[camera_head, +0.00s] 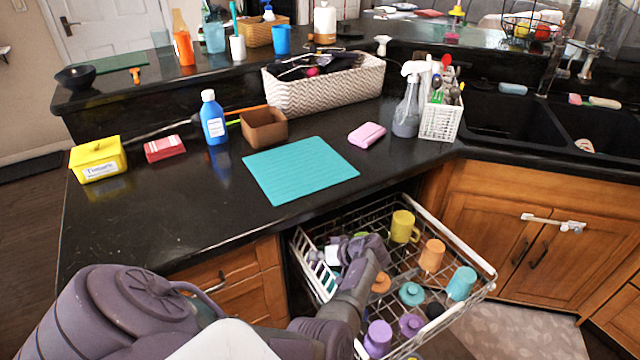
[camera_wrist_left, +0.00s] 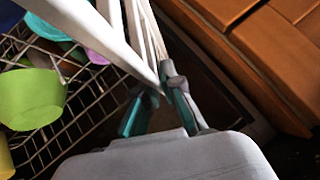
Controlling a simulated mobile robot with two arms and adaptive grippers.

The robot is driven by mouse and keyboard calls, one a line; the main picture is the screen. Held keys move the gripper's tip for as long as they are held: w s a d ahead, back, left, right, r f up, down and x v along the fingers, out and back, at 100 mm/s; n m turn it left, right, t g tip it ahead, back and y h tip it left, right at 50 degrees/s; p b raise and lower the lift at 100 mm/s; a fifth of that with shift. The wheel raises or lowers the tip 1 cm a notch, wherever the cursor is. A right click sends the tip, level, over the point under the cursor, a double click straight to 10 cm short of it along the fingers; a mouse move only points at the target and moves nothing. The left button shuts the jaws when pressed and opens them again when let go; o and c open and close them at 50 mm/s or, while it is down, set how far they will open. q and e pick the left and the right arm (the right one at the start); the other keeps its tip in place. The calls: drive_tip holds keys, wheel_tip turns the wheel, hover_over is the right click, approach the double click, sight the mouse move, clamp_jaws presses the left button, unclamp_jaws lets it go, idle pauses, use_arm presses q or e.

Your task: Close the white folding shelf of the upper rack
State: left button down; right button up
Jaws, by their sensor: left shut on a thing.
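The white folding shelf (camera_head: 315,266) is at the left side of the pulled-out upper rack (camera_head: 465,240), and it stands raised at a tilt. It also shows in the left wrist view (camera_wrist_left: 110,45) as white bars running up from the fingers. My left gripper (camera_head: 340,250) reaches over the rack's left part. In the left wrist view its two teal-padded fingers (camera_wrist_left: 160,105) are closed around the end of a white bar of the shelf. My arm hides part of the shelf and rack in the head view. My right gripper is not in view.
The rack holds a yellow mug (camera_head: 404,227), an orange cup (camera_head: 432,255), a teal cup (camera_head: 461,283) and a purple cup (camera_head: 378,338). The black counter (camera_head: 210,235) overhangs the rack's back. Wooden cabinet doors (camera_head: 520,245) stand to its right.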

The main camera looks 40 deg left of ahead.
use_arm(q)
drive_tip(key=shift+s+a+r+n+t+h+p, duration=0.15)
drive_tip(key=shift+s+r+n+t+h+p, duration=0.15)
drive_tip(key=shift+s+n+t+p, duration=0.35)
drive_tip(key=shift+s+a+n+t+h+p, duration=0.15)
drive_tip(key=shift+s+n+t+h+p, duration=0.3)
drive_tip(key=shift+t, duration=0.7)
drive_tip(key=shift+s, duration=0.15)
drive_tip(key=c, duration=1.3)
unclamp_jaws()
